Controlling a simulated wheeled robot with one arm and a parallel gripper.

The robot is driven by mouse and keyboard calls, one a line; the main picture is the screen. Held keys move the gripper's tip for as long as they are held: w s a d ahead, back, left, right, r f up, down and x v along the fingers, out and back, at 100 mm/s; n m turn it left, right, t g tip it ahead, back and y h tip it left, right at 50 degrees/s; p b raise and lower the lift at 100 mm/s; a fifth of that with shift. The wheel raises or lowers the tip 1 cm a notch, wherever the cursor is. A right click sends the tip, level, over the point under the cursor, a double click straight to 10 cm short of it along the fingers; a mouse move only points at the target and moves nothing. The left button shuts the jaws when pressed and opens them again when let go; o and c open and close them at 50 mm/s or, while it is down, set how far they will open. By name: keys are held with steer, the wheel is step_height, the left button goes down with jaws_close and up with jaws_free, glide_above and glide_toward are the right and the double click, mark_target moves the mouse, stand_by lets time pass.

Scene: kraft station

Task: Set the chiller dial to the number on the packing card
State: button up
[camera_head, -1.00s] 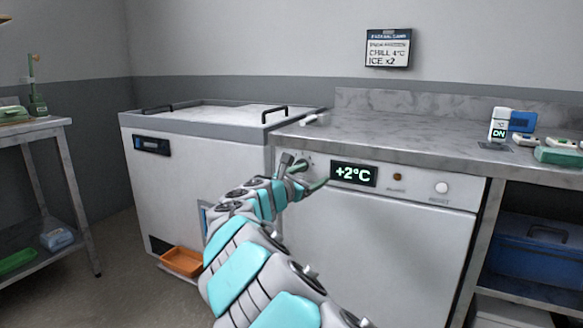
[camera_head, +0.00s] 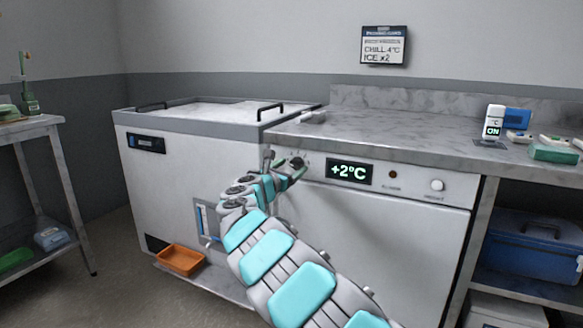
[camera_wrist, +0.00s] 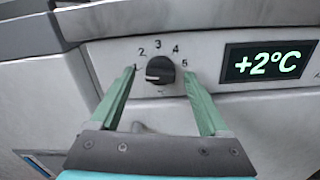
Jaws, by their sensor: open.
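The packing card (camera_head: 383,46) on the back wall reads "CHILL 4°C" and "ICE x2". The black chiller dial (camera_wrist: 160,70) is on the chiller's front panel, ringed by the numbers 1 to 5; its light mark is on its left side, near the 1. It also shows in the head view (camera_head: 297,162). The display (camera_head: 349,171) reads +2°C. My gripper (camera_wrist: 160,85) is open, with one green finger on each side of the dial. Whether the fingers touch it cannot be told.
A small indicator (camera_head: 393,174) and a white button (camera_head: 437,185) are right of the display. A chest with handles (camera_head: 185,165) stands on the left, with an orange tray (camera_head: 180,260) below it. The counter (camera_head: 400,135) is mostly clear, with small devices at right.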

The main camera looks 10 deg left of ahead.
steer(key=shift+w+d, duration=0.1)
jaws_close()
stand_by(0.8)
